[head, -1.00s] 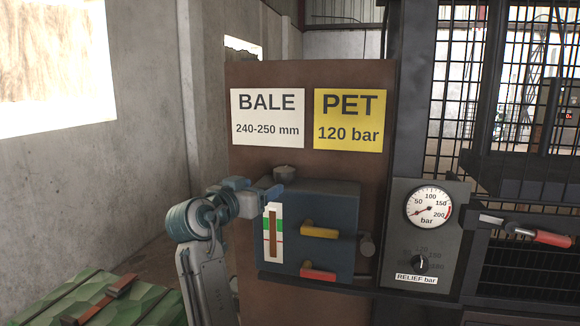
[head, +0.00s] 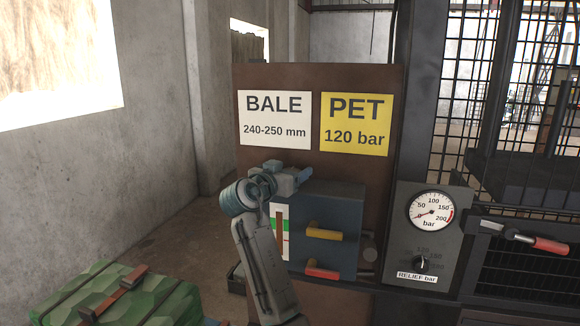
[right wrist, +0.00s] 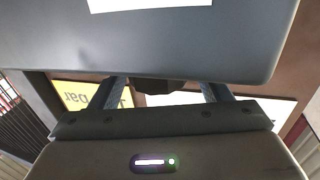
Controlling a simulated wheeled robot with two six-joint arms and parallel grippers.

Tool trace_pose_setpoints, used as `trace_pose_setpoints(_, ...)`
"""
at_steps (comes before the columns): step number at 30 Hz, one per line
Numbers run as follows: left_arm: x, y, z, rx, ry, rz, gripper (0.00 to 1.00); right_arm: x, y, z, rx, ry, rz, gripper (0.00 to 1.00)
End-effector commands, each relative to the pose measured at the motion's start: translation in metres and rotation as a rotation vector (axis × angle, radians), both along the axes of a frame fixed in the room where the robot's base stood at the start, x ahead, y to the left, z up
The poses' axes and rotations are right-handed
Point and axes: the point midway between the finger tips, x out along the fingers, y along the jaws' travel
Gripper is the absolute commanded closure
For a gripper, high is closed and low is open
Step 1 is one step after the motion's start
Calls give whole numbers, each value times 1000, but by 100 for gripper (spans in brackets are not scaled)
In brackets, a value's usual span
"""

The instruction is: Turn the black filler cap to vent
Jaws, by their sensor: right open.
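The blue hydraulic tank (head: 325,205) stands against the brown panel. Its filler cap is hidden behind my right gripper (head: 300,178) in the head view. In the right wrist view, a dark, cap-like piece (right wrist: 165,87) shows just past the tank's edge (right wrist: 190,55), mostly hidden by it. My right gripper (right wrist: 163,83) is open, with one finger to each side of that piece. I cannot tell whether the fingers touch it. My left gripper is not in view.
A yellow handle (head: 324,232) and a red handle (head: 322,270) stick out from the tank's front. A gauge panel (head: 402,243) with a relief knob (head: 421,262) is to the right. A mesh guard (head: 465,110) is at right.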

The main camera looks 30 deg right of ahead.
Motion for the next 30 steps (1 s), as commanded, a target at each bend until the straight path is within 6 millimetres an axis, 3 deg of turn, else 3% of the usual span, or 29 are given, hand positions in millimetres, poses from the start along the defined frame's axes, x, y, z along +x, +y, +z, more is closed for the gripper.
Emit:
trace_pose_setpoints(6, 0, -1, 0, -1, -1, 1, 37, 0, 0, -1, 0, 0, 0, 29)
trace_pose_setpoints(13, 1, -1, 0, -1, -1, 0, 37, 0, 0, 0, 0, 0, 0, 72)
trace_pose_setpoints(23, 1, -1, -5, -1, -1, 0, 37, -1, -1, -1, -1, -3, 40, 74)
trace_pose_setpoints(30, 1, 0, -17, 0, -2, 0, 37, -2, -2, -2, -3, -4, 181, 74)
